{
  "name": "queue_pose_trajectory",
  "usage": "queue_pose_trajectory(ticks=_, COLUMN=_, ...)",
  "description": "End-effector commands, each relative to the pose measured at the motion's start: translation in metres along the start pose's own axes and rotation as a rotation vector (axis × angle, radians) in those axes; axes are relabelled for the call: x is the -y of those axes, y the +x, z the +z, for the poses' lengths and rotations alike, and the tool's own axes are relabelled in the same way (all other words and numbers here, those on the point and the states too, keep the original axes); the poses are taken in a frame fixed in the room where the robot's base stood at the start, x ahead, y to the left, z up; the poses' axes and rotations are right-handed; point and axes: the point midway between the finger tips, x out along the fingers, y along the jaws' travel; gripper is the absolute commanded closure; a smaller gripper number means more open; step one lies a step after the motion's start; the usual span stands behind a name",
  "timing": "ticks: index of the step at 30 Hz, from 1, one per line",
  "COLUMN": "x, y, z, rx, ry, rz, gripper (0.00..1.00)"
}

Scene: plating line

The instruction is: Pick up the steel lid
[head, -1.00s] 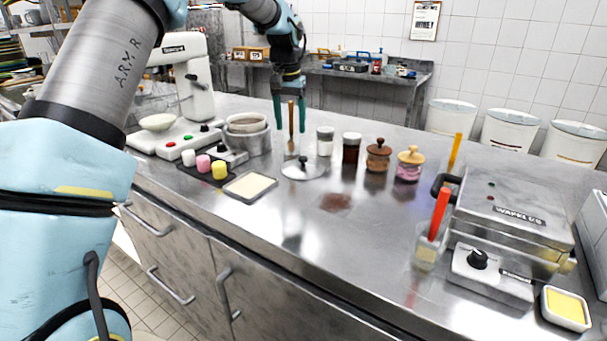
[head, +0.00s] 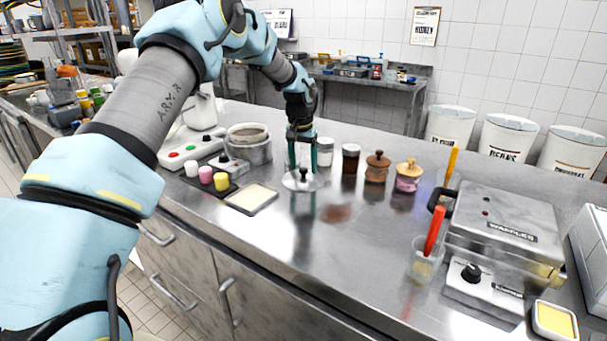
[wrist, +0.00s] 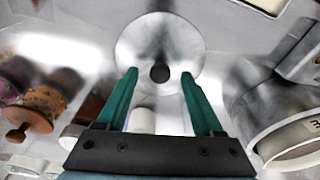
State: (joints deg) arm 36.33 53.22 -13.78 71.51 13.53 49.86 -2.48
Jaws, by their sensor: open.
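The steel lid (head: 300,181) is a shiny round disc with a dark knob, lying on the steel counter in the head view. In the wrist view the lid (wrist: 160,45) lies just beyond the fingertips, with its dark knob (wrist: 159,73) between the two green fingers. My gripper (head: 302,166) points down over the lid, open and empty. In the wrist view my gripper (wrist: 159,72) has a finger on each side of the knob, with clear gaps. I cannot tell whether the fingertips touch the lid.
A steel pot (head: 249,145) stands left of the lid. A white-lidded jar (head: 324,152), a dark jar (head: 350,158) and two wooden-lidded jars stand to the right. A cream tray (head: 251,197) lies in front left. A waffle iron (head: 505,225) is far right.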

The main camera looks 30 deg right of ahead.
Motion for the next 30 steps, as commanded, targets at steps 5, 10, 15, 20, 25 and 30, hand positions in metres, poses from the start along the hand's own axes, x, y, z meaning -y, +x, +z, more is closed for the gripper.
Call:
queue_pose_trajectory(ticks=5, x=-0.0002, y=0.0076, z=0.0004, rx=0.000, ry=0.000, rz=0.000, gripper=0.32)
queue_pose_trajectory(ticks=10, x=0.0000, y=0.0075, z=0.0003, rx=0.000, ry=0.000, rz=0.000, gripper=0.35)
queue_pose_trajectory(ticks=15, x=0.0000, y=0.0073, z=0.0003, rx=0.000, ry=0.000, rz=0.000, gripper=0.54)
queue_pose_trajectory(ticks=20, x=0.0000, y=0.0072, z=0.0003, rx=0.000, ry=0.000, rz=0.000, gripper=0.72)
queue_pose_trajectory(ticks=25, x=0.0000, y=0.0071, z=0.0002, rx=0.000, ry=0.000, rz=0.000, gripper=0.91)
queue_pose_trajectory(ticks=30, x=0.0000, y=0.0070, z=0.0002, rx=0.000, ry=0.000, rz=0.000, gripper=1.00)
